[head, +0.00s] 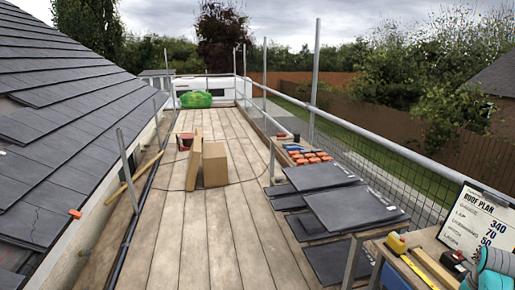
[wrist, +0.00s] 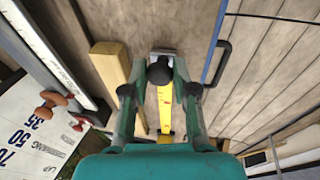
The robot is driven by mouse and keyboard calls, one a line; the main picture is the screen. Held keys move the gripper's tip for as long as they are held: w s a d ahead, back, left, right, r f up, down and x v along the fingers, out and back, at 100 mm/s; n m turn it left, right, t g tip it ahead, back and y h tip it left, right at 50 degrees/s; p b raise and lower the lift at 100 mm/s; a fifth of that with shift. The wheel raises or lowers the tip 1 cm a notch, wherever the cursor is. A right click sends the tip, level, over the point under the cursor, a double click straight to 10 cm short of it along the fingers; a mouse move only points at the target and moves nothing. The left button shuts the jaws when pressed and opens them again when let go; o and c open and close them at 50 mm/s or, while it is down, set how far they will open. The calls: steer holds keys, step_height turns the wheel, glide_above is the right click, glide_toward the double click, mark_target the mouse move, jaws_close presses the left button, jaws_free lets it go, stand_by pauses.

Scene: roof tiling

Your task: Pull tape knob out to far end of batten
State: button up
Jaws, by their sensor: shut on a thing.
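The black tape knob (wrist: 159,71) shows in the wrist view between the fingertips of my gripper (wrist: 159,84), which is shut on it. A grey metal end piece lies just beyond the knob. A yellow tape strip (wrist: 165,105) runs from the knob back under my gripper. The pale wooden batten (wrist: 109,68) lies beside the strip, to its left. In the head view my teal gripper (head: 490,268) is at the right edge, and its fingertips are hidden. There the batten (head: 416,271) and a yellow strip (head: 434,268) lie on the bench at the lower right.
A roof plan board (head: 480,225) stands behind the bench. A yellow and black item (head: 396,243) and a black and red item (head: 456,262) lie on the bench. Dark slates (head: 340,205) are stacked beyond it. The plank walkway (head: 165,240) is clear in the foreground.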

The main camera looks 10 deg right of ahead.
steer(key=o, duration=0.9)
steer(key=shift+w+a+f, duration=0.1)
steer(key=shift+a+f, duration=0.05)
steer(key=shift+a, duration=0.1)
steer(key=shift+c, duration=0.2)
steer(key=shift+d, duration=0.1)
steer(key=shift+r, duration=3.65)
